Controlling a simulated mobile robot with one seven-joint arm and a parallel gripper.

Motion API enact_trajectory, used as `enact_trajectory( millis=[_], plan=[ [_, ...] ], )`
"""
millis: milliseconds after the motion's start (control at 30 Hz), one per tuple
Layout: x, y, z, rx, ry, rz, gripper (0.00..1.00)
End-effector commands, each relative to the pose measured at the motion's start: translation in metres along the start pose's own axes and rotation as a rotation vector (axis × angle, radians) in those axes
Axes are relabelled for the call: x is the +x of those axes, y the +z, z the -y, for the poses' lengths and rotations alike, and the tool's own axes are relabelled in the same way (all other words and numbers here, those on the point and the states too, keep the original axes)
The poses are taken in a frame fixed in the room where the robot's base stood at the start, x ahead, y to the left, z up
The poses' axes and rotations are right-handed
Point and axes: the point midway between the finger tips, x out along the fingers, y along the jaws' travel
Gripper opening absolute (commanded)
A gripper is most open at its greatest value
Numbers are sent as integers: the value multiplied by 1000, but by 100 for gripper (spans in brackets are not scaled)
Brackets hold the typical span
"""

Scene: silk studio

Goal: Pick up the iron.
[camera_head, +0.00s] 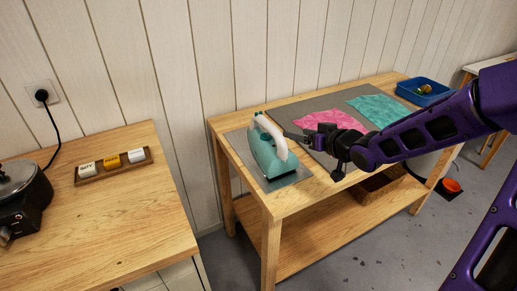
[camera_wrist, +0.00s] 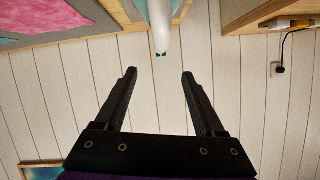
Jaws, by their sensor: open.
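The iron (camera_head: 268,150) has a teal body and a white handle. It stands on a grey plate (camera_head: 295,178) at the left end of the wooden table in the head view. In the wrist view its white handle (camera_wrist: 160,22) shows at the top centre, beyond the fingertips. My gripper (camera_head: 298,138) is just right of the handle in the head view. In the wrist view my gripper (camera_wrist: 159,74) is open, with nothing between its fingers. The handle lies in line with the gap. My arm hides part of the table behind it.
A grey mat (camera_head: 318,103) bears pink cloth (camera_head: 335,119) and teal cloth (camera_head: 380,109). A blue tray (camera_head: 424,91) stands at the table's far right. A separate wooden counter (camera_head: 110,215) at left holds a rack of labelled blocks (camera_head: 113,166) and a dark pot (camera_head: 20,200).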

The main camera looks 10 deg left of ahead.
Motion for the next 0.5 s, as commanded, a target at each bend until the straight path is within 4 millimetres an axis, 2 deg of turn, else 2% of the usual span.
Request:
enact_trajectory(
  millis=[67,167,500],
  plan=[
    [1,0,2,-4,-9,-4,71],
    [13,0,3,-6,-15,-5,71],
    [84,1,4,-5,-14,-4,71]
  ],
)
